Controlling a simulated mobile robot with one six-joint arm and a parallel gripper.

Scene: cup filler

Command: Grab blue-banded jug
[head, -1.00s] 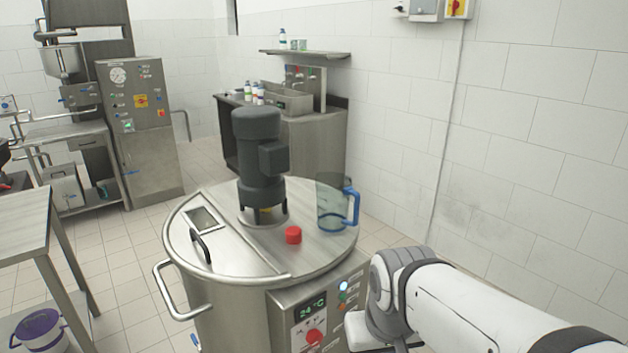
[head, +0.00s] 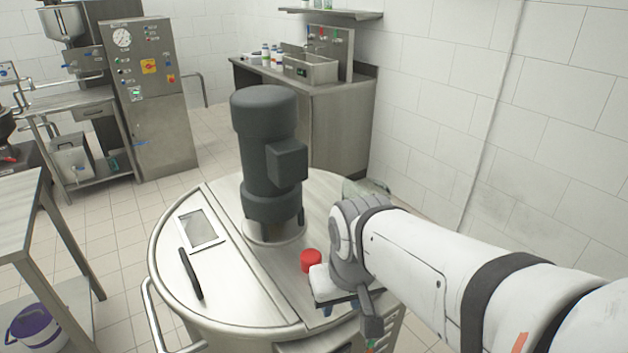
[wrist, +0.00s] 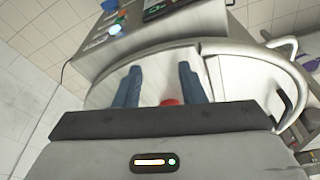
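The blue-banded jug (head: 368,187) is almost wholly hidden behind my arm in the head view; only a pale greenish, see-through part shows above the wrist, at the right rear of the vat lid. Its blue band and handle are hidden. I do not make it out in the wrist view. My gripper (head: 337,304) is over the front right of the lid, nearer the camera than the jug. In the wrist view the two dark blue fingers of my gripper (wrist: 158,82) are spread apart, with nothing held between them.
The round steel vat lid (head: 245,290) carries a tall dark motor (head: 268,150), a red cap (head: 311,260) and a black handle (head: 190,273). The red cap shows just beyond the gripper body in the wrist view (wrist: 170,102). A tiled wall stands at the right.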

